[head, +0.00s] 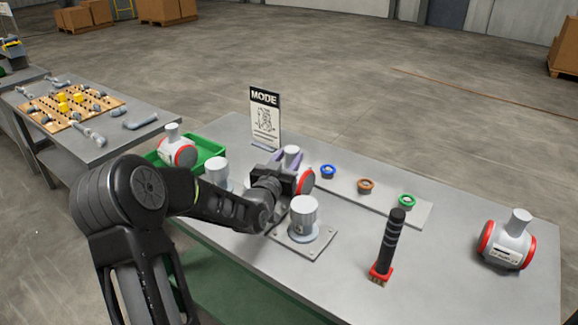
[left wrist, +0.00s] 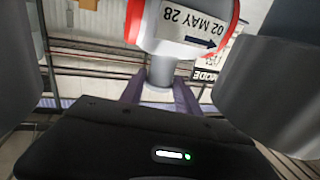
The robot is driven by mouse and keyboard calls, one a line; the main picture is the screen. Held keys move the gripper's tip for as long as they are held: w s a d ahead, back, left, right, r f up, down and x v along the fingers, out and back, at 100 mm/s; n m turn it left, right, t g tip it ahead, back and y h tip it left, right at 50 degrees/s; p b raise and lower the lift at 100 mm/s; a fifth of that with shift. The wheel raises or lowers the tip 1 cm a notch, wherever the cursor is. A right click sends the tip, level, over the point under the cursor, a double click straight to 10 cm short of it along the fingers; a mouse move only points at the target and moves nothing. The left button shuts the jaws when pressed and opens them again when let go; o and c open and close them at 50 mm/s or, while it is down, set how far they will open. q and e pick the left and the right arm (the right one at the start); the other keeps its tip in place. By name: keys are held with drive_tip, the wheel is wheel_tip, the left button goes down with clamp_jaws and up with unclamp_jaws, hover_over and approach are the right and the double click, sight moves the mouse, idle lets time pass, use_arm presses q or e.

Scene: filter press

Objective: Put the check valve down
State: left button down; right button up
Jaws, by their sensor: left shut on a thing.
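The held check valve (head: 306,181) is white with a red end ring, and its grey neck points up. In the left wrist view the valve (left wrist: 185,30) shows a label reading "02 MAY 28" with an arrow. My left gripper (head: 288,162) is shut on its neck with purple fingers. Its underside is hidden behind my wrist, so I cannot tell if it touches the bench. A second valve (head: 178,152) is in the green tray (head: 211,151); a third (head: 508,246) stands at the bench's right end. My right gripper is not in view.
A white cylinder on a plate (head: 303,213) stands in front of my wrist; another (head: 217,170) is to the left. A MODE sign (head: 264,115) stands behind. Blue, orange and green rings (head: 366,186) sit on a strip. A black tool (head: 390,245) stands right; bench (head: 450,275) between is clear.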

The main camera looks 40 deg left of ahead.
use_arm(q)
wheel_tip(320, 180, up, 10)
drive_tip(key=shift+f+b, duration=0.2)
drive_tip(key=shift+b, duration=0.25)
drive_tip(key=shift+r, duration=0.1)
idle(0.4)
